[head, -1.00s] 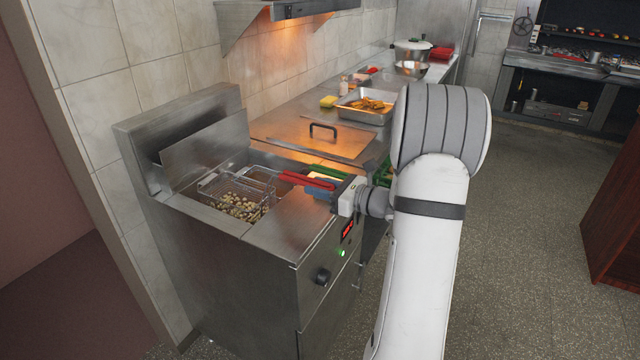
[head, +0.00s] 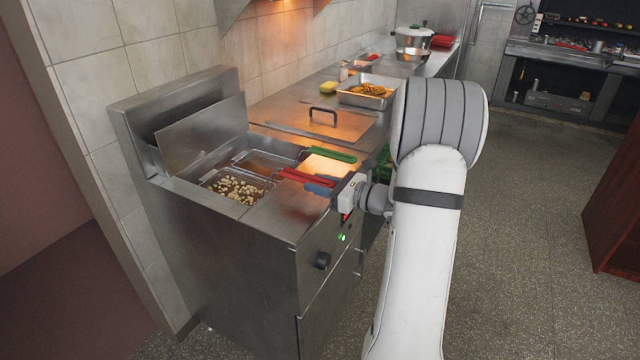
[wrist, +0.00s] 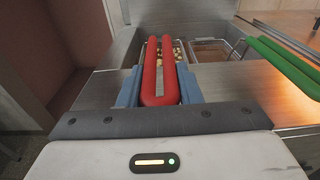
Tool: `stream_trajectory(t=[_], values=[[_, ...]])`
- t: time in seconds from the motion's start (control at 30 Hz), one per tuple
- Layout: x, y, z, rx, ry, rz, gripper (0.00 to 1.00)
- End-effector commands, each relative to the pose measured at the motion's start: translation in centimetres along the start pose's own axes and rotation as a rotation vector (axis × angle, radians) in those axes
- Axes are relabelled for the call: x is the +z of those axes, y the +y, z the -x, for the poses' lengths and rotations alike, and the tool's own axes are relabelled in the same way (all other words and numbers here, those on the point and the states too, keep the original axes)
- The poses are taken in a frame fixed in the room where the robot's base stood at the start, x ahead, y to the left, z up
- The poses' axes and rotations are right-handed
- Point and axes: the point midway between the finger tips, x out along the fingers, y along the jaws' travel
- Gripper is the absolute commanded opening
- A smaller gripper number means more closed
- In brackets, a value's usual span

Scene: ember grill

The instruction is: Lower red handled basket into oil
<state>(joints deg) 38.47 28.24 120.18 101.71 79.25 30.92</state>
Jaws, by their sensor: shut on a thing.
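The red handled basket (head: 237,187) sits low in the front well of the fryer (head: 225,255), with pale food pieces in it. Its rim is about level with the well's edge. I cannot clearly see the oil under the food. My gripper (head: 328,186) is shut on the red handle (head: 305,177) at the fryer's right side. In the wrist view the red handle (wrist: 159,70) lies between my blue fingers (wrist: 160,88) and points toward the well. Part of the food shows past the handle's far end.
A second basket with a green handle (head: 328,154) sits in the well behind. Its handle also shows at right in the wrist view (wrist: 285,60). Beyond it are a lidded counter (head: 322,128) and a metal tray (head: 350,98) of fried food. The fryer's raised back panel (head: 200,135) stands at left.

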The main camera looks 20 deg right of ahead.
Motion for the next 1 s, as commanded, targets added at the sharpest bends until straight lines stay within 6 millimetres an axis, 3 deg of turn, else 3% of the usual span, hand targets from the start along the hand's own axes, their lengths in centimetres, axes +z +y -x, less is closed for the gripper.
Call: stream_trajectory(t=[0.6,0.63,0.9,1.0], values=[[-1.4,0.0,-0.1,0.000,-0.003,0.001,0.00],[-1.3,0.0,-0.1,0.001,-0.003,0.001,0.33],[-1.3,0.0,-0.1,0.001,-0.001,0.001,0.55],[-1.3,0.0,-0.1,0.001,-0.001,0.001,0.57]])
